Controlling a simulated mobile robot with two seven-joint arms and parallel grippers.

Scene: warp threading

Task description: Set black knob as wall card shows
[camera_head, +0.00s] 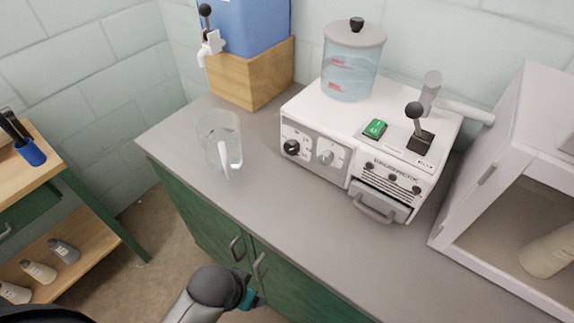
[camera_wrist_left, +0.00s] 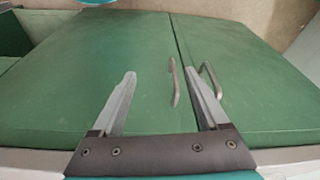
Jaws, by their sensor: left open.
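The black knob (camera_head: 291,147) is on the left of the front panel of a white machine (camera_head: 310,112) on the counter. A grey knob (camera_head: 325,157) sits just right of it. The black knob's exact pointer setting is too small to read. No wall card shows in either view. My left gripper (camera_wrist_left: 161,74) is open and empty in the left wrist view, in front of green cabinet doors. In the head view my left arm is at the bottom, well below and apart from the knob, with its fingers hidden. My right gripper is not in view.
A glass pitcher (camera_head: 219,141) stands left of the machine. A blue tank on a wooden block (camera_head: 252,73) is behind. A white open-fronted cabinet (camera_head: 500,150) stands at the right. The front counter (camera_head: 310,215) is clear. Door handles (camera_head: 237,249) stick out below.

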